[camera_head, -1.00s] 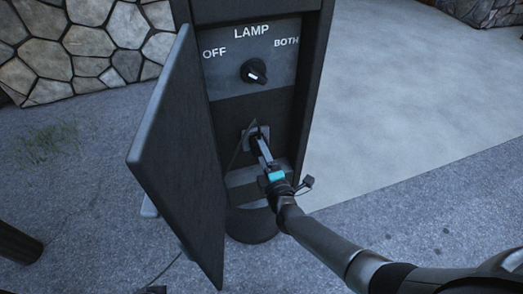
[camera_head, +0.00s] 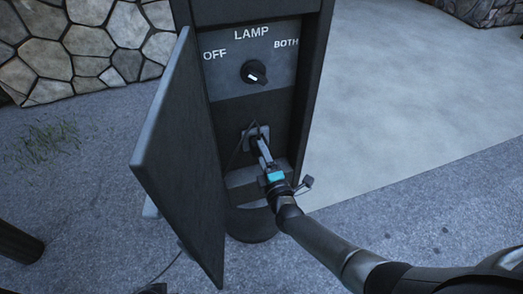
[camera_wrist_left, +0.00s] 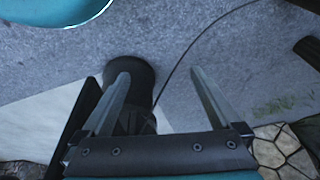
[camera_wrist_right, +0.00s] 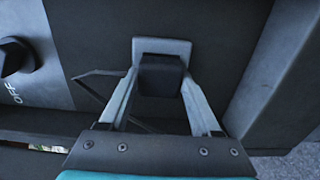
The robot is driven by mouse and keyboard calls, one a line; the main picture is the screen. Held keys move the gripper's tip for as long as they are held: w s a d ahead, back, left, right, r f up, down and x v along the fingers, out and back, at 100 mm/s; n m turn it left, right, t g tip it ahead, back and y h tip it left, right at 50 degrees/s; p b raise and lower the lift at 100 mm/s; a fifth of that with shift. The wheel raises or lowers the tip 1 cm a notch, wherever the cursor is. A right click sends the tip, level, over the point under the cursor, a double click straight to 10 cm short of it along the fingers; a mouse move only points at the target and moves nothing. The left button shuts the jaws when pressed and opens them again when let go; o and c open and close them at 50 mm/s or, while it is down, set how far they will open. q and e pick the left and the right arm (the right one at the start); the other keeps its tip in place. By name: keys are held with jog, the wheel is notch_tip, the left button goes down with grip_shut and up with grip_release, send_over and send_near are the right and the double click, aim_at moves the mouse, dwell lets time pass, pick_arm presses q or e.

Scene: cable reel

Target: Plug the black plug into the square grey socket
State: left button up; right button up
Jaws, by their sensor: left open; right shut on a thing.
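The square grey socket (camera_wrist_right: 162,46) sits on the dark inner panel of the post, below the LAMP switch; it also shows in the head view (camera_head: 264,131). The black plug (camera_wrist_right: 161,75) is between the fingertips of my right gripper (camera_wrist_right: 158,84), right at the socket and covering its lower part. I cannot tell whether its pins are fully in. In the head view my right gripper (camera_head: 261,148) reaches into the post from the lower right. My left gripper (camera_wrist_left: 160,80) is open and empty, pointing down toward the post's round base.
The lamp post cabinet has a grey switch plate with a black knob (camera_head: 254,71). Its dark door (camera_head: 180,150) stands open at the left. A thin cable (camera_wrist_left: 175,65) runs across the paving. A stone wall (camera_head: 85,45) is behind; paving at the right is clear.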

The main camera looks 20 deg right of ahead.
pick_arm(q)
jog(key=shift+f, duration=0.2)
pick_arm(e)
jog(key=shift+w, duration=0.5)
jog(key=o, duration=1.3)
jog(key=shift+o, duration=0.2)
jog(key=shift+s, duration=0.15)
pick_arm(q)
jog(key=s+a+f+p, duration=0.2)
jog(key=s+f, duration=0.1)
jog(key=f, duration=0.3)
jog(key=s+a+f+p, duration=0.2)
jog(key=s+f+p, duration=0.1)
jog(key=f, duration=0.3)
jog(key=shift+s+a+g, duration=0.3)
jog(key=shift+s+g, duration=0.1)
jog(key=shift+s, duration=0.35)
pick_arm(e)
jog(key=s, duration=1.5)
jog(key=shift+d, duration=0.25)
